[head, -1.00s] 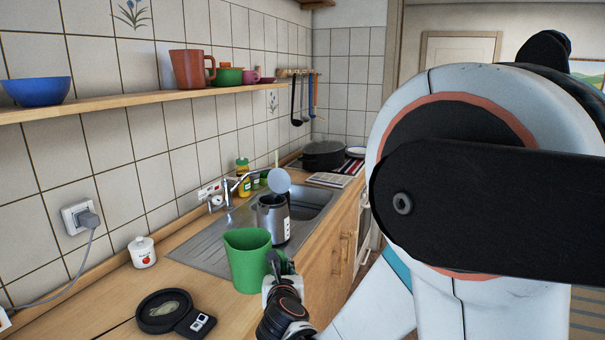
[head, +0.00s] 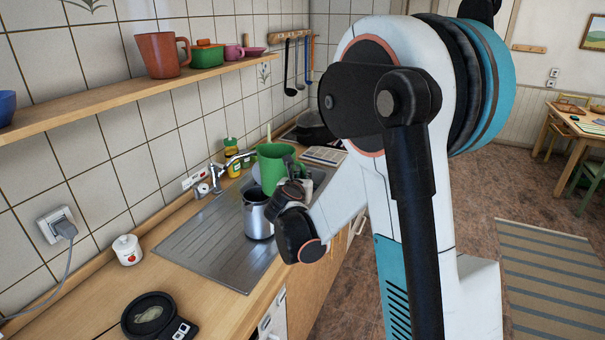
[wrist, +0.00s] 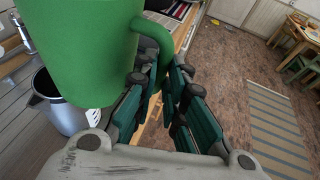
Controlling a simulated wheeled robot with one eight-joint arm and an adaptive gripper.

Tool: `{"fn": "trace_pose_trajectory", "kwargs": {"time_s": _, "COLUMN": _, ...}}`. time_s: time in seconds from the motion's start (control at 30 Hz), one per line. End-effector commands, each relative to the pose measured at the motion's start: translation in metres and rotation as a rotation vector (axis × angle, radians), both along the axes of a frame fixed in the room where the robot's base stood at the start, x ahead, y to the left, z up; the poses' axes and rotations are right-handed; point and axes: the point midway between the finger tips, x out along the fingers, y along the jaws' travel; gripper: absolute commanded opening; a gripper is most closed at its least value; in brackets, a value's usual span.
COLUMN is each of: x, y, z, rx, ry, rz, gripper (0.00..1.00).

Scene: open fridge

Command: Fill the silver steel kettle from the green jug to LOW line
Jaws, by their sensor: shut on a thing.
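The green jug (head: 272,165) is upright or nearly so above the sink area, just behind and above the kettle in the head view. My gripper (wrist: 160,92) is shut on the jug's handle; the jug (wrist: 80,45) fills the upper left of the wrist view. The silver steel kettle (head: 257,217) stands on the sink's drainboard, below the jug. In the wrist view the kettle (wrist: 62,112) shows at the left with its dark open top partly covered by the jug. The LOW line and the water level are hidden.
The kettle's black base (head: 148,316) lies on the counter at the front. A white pot with a red motif (head: 127,250) stands by the wall. The tap (head: 217,178) is left of the jug, with bottles (head: 233,158) behind it. A shelf (head: 115,94) runs above.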

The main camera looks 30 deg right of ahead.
Motion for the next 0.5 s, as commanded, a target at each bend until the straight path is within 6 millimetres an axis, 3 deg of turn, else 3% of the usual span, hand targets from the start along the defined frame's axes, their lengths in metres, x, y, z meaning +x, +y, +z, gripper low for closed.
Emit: {"fn": "trace_pose_trajectory", "kwargs": {"time_s": 0.5, "x": 0.0, "y": 0.001, "z": -0.039, "rx": 0.0, "ry": -0.001, "rz": 0.001, "gripper": 0.0}}
